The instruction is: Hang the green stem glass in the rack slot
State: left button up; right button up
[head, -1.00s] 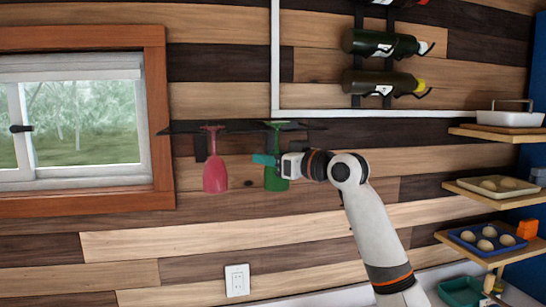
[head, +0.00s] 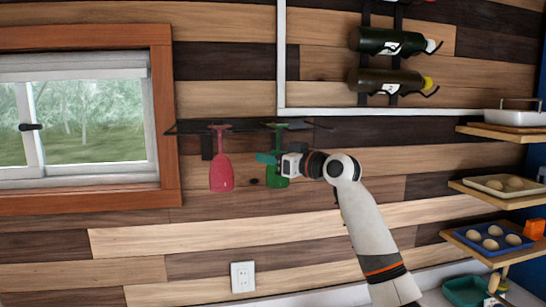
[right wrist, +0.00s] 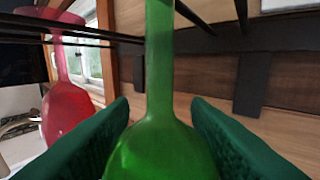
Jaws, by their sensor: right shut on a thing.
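The green stem glass (head: 279,169) is upside down below the dark rack (head: 250,127) on the wall, its foot at rack height. My right gripper (head: 268,160) is shut on it from the right. In the right wrist view, the green glass (right wrist: 160,145) is between the teal fingers (right wrist: 160,125), and its stem rises between dark rack rods. The fingers cover part of the bowl, and whether its foot rests on the rods cannot be told. My left gripper is out of view.
A red stem glass (head: 221,172) hangs upside down in the rack just left of the green one. Wine bottles (head: 385,81) lie in holders above right. Shelves (head: 495,192) with trays stand at the right. A window (head: 78,120) is at the left.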

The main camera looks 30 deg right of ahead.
jog(key=o, duration=1.1)
jog(key=shift+f, duration=0.1)
jog(key=shift+s+d+f+b, duration=0.1)
jog(key=shift+s+d+b, duration=0.05)
jog(key=shift+s+b, duration=0.2)
jog(key=b+v, duration=0.5)
jog(key=v, duration=0.6)
jog(key=shift+s+b, duration=0.15)
jog(key=shift+b, duration=0.15)
